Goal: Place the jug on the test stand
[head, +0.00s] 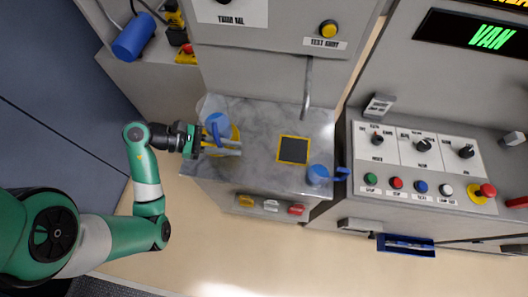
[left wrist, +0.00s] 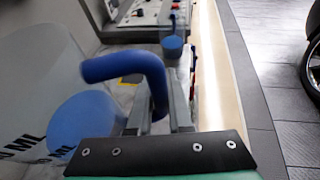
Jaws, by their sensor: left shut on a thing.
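My left gripper (head: 228,148) is shut on the jug's blue handle (left wrist: 128,66). A yellow edge shows beside the jug; I cannot tell whether the jug touches the counter. A black square pad with a yellow border (head: 293,150) lies bare on the counter, right of the jug. The right gripper is not in view.
A small blue cup with a handle (head: 318,174) stands at the counter's right front edge. A grey spout (head: 307,85) hangs down behind the pad, below a "TEST SHOT" button (head: 328,29). A control panel (head: 420,150) with knobs and buttons stands to the right.

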